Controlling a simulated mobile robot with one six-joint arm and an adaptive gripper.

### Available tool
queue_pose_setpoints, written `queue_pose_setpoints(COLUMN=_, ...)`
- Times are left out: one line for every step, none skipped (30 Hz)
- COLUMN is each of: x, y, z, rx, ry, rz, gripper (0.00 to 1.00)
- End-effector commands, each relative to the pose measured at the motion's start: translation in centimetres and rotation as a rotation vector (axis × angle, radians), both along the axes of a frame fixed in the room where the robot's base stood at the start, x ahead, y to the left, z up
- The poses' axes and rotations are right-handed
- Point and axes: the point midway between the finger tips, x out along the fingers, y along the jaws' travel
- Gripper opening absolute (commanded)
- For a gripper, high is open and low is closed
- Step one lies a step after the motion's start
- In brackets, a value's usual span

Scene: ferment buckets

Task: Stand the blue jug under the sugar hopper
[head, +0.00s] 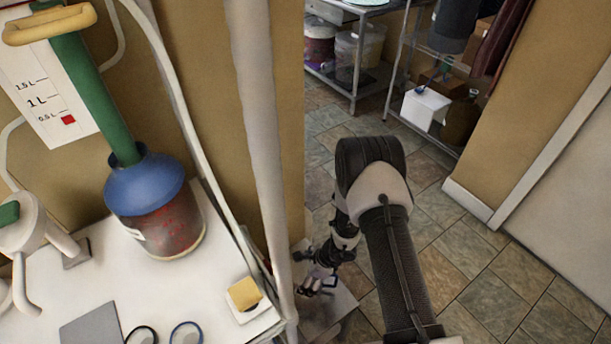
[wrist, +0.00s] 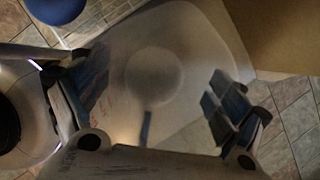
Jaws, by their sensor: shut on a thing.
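My gripper (head: 322,284) is low at the wall corner, beside a pale low surface. In the wrist view its fingers (wrist: 158,106) stand apart on either side of a large pale, cloudy shape (wrist: 190,50) with a round patch and a short blue strip. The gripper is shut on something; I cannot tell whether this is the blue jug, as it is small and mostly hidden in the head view. A dark grey vessel (head: 458,18) with a green tip hangs over the back shelf, possibly the sugar hopper. A rounded blue thing (wrist: 57,8) shows at the wrist view's top left.
A white counter (head: 100,290) at left holds a red-stained bucket (head: 172,230) with a blue funnel and green tube, and a yellow sponge (head: 244,293). A pale pipe (head: 262,150) runs down the wall corner. Tiled floor (head: 440,180) lies open toward the back racks.

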Motion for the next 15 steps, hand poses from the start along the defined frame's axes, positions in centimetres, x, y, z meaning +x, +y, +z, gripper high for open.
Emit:
queue_pose_setpoints(x=0.01, y=0.01, z=-0.14, rx=0.000, ry=0.000, rz=0.000, gripper=0.63)
queue_pose_setpoints(x=0.04, y=0.01, z=-0.22, rx=0.000, ry=0.000, rz=0.000, gripper=0.63)
queue_pose_setpoints(x=0.06, y=0.01, z=-0.33, rx=0.001, ry=-0.001, rz=0.000, gripper=0.63)
queue_pose_setpoints(x=0.07, y=0.01, z=-0.41, rx=0.001, ry=-0.001, rz=0.000, gripper=0.63)
queue_pose_setpoints(x=0.07, y=0.02, z=-0.51, rx=0.001, ry=-0.001, rz=0.000, gripper=0.63)
queue_pose_setpoints(x=0.06, y=0.01, z=-0.63, rx=0.001, ry=-0.001, rz=0.000, gripper=0.63)
queue_pose_setpoints(x=0.06, y=0.01, z=-0.67, rx=0.000, ry=-0.001, rz=0.000, gripper=0.90)
queue_pose_setpoints(x=0.07, y=0.01, z=-0.64, rx=0.000, ry=-0.001, rz=0.001, gripper=0.92)
queue_pose_setpoints(x=0.06, y=0.01, z=-0.63, rx=0.000, ry=-0.001, rz=0.000, gripper=0.94)
queue_pose_setpoints(x=0.05, y=0.01, z=-0.63, rx=0.000, ry=-0.001, rz=0.001, gripper=0.96)
queue_pose_setpoints(x=0.05, y=0.01, z=-0.63, rx=0.000, ry=-0.001, rz=0.000, gripper=0.98)
queue_pose_setpoints(x=0.05, y=0.01, z=-0.63, rx=0.000, ry=-0.001, rz=0.000, gripper=1.00)
queue_pose_setpoints(x=0.05, y=0.01, z=-0.63, rx=0.000, ry=-0.001, rz=0.000, gripper=1.00)
queue_pose_setpoints(x=0.05, y=0.01, z=-0.63, rx=0.000, ry=-0.001, rz=0.000, gripper=1.00)
queue_pose_setpoints(x=0.05, y=0.00, z=-0.62, rx=0.000, ry=-0.001, rz=0.000, gripper=1.00)
